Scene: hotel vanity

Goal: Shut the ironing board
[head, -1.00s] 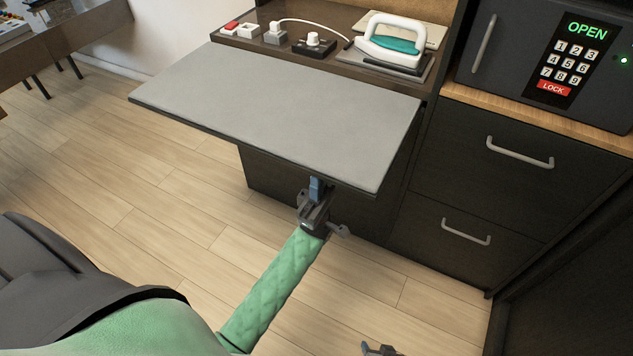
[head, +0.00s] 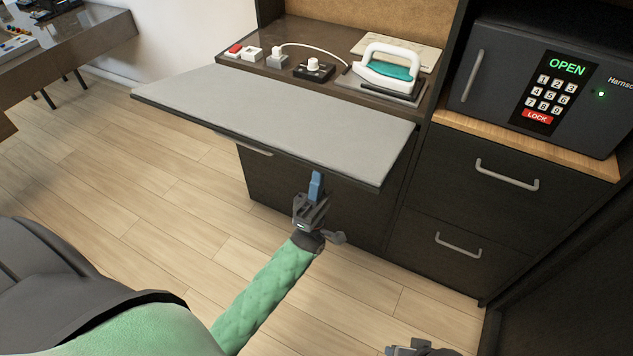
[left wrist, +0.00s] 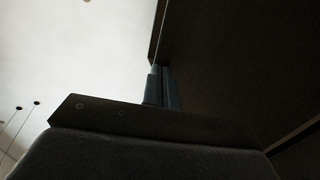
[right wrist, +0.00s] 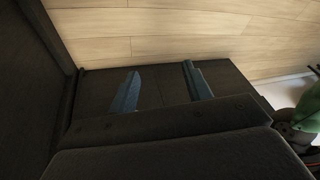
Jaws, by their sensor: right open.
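The ironing board (head: 280,120) is a light grey panel with a dark edge, hinged along the front of the dark cabinet in the head view. It sticks out over the floor and is tilted, its free front edge raised. My left gripper (head: 316,186) points up at the underside of the front edge, near the board's right corner. Its blue fingers lie close together with nothing visible between them, also in the left wrist view (left wrist: 160,87). Whether they touch the board is unclear. My right gripper (right wrist: 162,88) is open and empty; part of it shows at the head view's bottom edge.
A white and teal iron (head: 388,72) stands on its pad behind the board. A small box with a white knob (head: 313,68) and a corded plug sit beside it. A safe (head: 540,85) reading OPEN stands right, above two drawers (head: 470,190).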

